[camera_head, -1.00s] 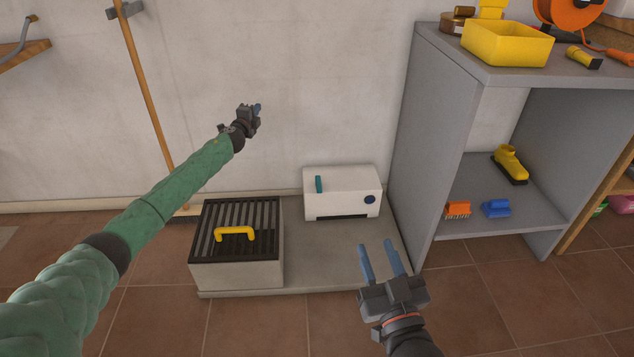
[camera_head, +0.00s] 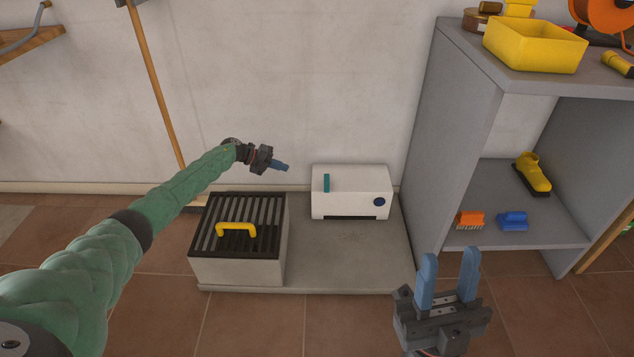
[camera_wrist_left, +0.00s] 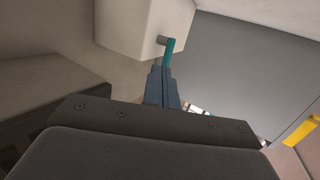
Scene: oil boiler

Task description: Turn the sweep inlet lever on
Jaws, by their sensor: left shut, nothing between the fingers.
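A teal lever (camera_head: 327,183) stands near vertical at the left of the front of a small white box (camera_head: 352,197). In the left wrist view the lever (camera_wrist_left: 168,50) sticks out from the white box (camera_wrist_left: 130,22). My left gripper (camera_head: 287,168) is shut and empty, left of the lever and slightly higher in the head view, with a gap between them. In the left wrist view its blue fingertips (camera_wrist_left: 159,70) line up just below the lever's end; contact cannot be told there. My right gripper (camera_head: 449,254) is open and empty at the lower right.
A dark blue round knob (camera_head: 380,202) is at the box's right. A grated bin (camera_head: 238,270) with a yellow handle (camera_head: 236,229) stands left on the same grey slab (camera_head: 330,275). A grey shelf unit (camera_head: 452,130) with brushes is at the right. A wooden pole (camera_head: 155,85) leans on the wall.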

